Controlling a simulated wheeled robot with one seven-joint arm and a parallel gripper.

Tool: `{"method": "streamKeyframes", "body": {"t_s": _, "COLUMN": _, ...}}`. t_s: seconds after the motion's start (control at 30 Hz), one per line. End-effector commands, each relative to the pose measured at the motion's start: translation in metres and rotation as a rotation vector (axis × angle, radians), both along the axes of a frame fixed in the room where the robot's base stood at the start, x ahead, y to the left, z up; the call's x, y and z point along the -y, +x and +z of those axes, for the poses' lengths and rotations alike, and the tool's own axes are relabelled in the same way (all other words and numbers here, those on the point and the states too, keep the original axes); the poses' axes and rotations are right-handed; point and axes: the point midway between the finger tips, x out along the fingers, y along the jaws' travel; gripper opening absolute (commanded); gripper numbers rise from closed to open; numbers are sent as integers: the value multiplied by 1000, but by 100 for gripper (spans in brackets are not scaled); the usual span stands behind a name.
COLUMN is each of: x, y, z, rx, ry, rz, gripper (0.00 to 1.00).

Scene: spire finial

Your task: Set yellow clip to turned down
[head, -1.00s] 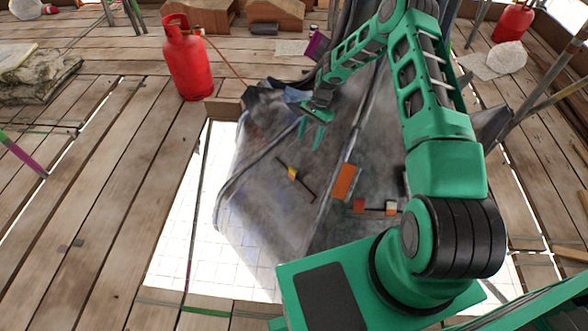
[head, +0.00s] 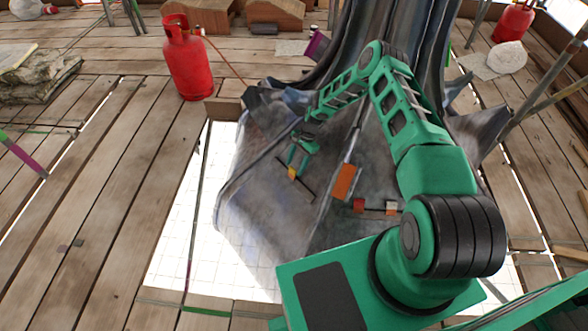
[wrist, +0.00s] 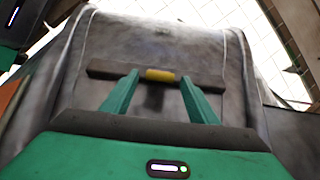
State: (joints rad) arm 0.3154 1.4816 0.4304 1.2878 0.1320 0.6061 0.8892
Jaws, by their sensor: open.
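The yellow clip (wrist: 160,75) sits midway along a dark bar (wrist: 211,81) on the grey metal face of the spire. In the wrist view it lies just beyond and between my fingertips, with the bar running crosswise. In the head view the yellow clip (head: 292,173) shows at my fingertips, and the dark bar (head: 306,191) slants down to the right from it. My gripper (head: 297,163) is open, its green fingers pointing at the clip. In the wrist view the gripper (wrist: 158,84) has one finger either side of the clip; I cannot tell whether they touch the bar.
An orange block (head: 345,181) is on the spire right of the clip, with a red piece (head: 359,205) and a whitish-orange piece (head: 391,208) further right. A red gas cylinder (head: 188,58) stands on the planks at upper left. A white gap (head: 185,250) in the floor borders the spire.

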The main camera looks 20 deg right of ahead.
Motion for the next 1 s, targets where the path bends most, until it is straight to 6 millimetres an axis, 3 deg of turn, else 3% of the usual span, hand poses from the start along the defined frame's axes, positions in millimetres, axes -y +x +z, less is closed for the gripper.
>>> {"method": "streamKeyframes", "body": {"t_s": 0.2, "x": -7, "y": -3, "z": -16, "rx": 1, "ry": -1, "rz": 1, "gripper": 54}}
{"method": "streamKeyframes", "body": {"t_s": 0.5, "x": -7, "y": -3, "z": -18, "rx": 2, "ry": 0, "rz": 1, "gripper": 54}}
{"method": "streamKeyframes", "body": {"t_s": 0.53, "x": -7, "y": -3, "z": -18, "rx": 1, "ry": -1, "rz": 1, "gripper": 52}}
{"method": "streamKeyframes", "body": {"t_s": 0.7, "x": -7, "y": -3, "z": -18, "rx": 2, "ry": 0, "rz": 1, "gripper": 13}}
{"method": "streamKeyframes", "body": {"t_s": 1.0, "x": -3, "y": 0, "z": -22, "rx": -28, "ry": 69, "rz": -5, "gripper": 13}}
